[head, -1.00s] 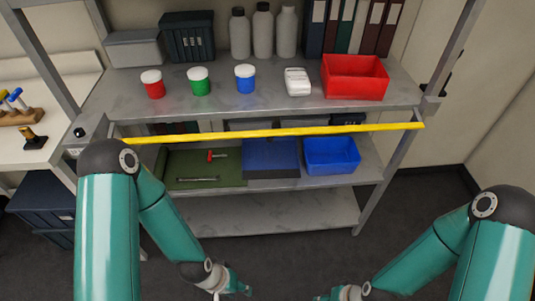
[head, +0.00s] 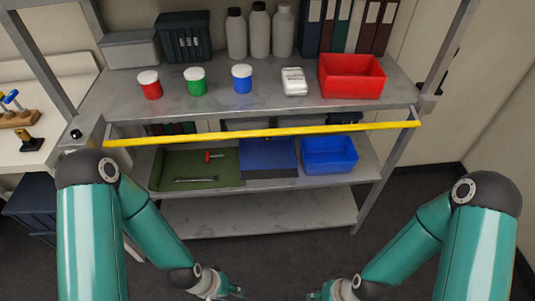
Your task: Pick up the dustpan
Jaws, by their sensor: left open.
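I cannot make out a dustpan for certain. A flat blue piece with a dark front strip (head: 268,155) lies on the middle shelf board, and I cannot tell whether it is the dustpan. My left gripper (head: 232,290) is open at the bottom of the head view, low in front of the rack and apart from it. My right gripper (head: 318,294) is at the bottom edge, partly cut off, right of the left one. Its jaws are too small to read. Neither gripper visibly touches anything.
A yellow bar (head: 262,134) crosses the rack front above the middle board. Beside the blue piece are a green tray (head: 165,165) with tools and a blue bin (head: 329,155). Jars and a red bin (head: 351,77) stand on top. The lower board (head: 262,213) looks bare.

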